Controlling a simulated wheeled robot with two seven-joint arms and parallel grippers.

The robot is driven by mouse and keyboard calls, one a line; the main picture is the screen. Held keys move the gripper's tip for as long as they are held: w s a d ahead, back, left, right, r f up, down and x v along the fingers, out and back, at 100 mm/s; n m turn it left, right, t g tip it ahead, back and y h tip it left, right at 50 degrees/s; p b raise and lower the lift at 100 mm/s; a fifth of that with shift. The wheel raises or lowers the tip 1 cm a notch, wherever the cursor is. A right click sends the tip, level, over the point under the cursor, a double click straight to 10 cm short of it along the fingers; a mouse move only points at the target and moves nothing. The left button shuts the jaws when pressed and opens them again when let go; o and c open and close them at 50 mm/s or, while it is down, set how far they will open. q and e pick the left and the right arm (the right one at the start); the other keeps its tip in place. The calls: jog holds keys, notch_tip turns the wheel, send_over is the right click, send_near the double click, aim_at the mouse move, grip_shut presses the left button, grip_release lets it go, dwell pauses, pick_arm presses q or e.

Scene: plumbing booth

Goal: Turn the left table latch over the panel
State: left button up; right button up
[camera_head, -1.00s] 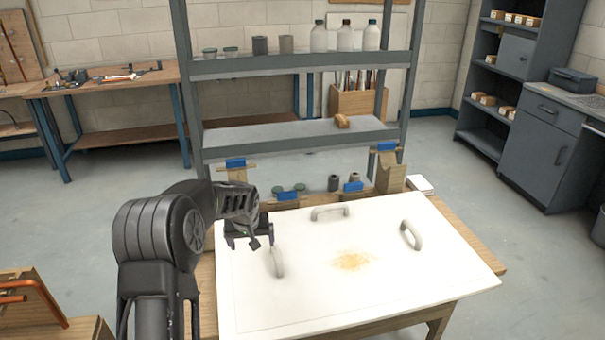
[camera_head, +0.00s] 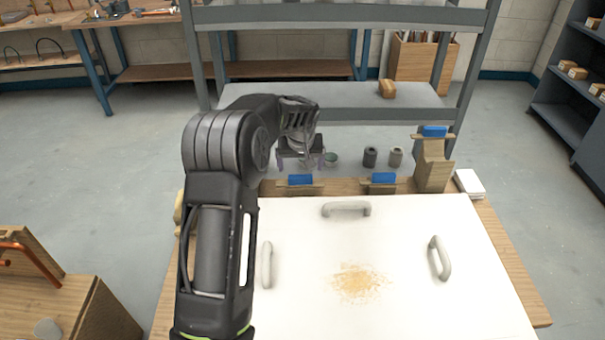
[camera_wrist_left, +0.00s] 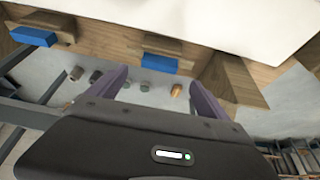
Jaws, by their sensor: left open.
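The white panel (camera_head: 400,225) lies on the wooden table, with grey handles and a tan stain. Latches with blue blocks stand along its far edge: a low left one (camera_head: 300,180), a low middle one (camera_head: 383,178) and a tall one on the right (camera_head: 434,132). The far-left latch is not seen in the head view, where my arm covers that side. My left gripper (camera_head: 298,158) is open and empty, just beyond the low left latch. In the left wrist view, a blue block (camera_wrist_left: 160,65) and a wooden post (camera_wrist_left: 230,80) show near the fingers. My right gripper is out of view.
A grey metal shelf rack (camera_head: 330,103) stands close behind the table. Dark jars (camera_head: 370,157) stand beyond the latches. A white block (camera_head: 469,183) lies at the table's far right. A wooden stand with a copper pipe (camera_head: 35,260) is at the left.

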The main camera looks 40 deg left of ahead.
aim_at(300, 177)
pick_arm(q)
jog(key=p+x, duration=0.1)
jog(key=x, duration=0.7)
jog(key=shift+d+p, duration=0.1)
jog(key=shift+p, duration=0.3)
jog(key=shift+c, duration=0.2)
grip_shut()
dwell(0.5)
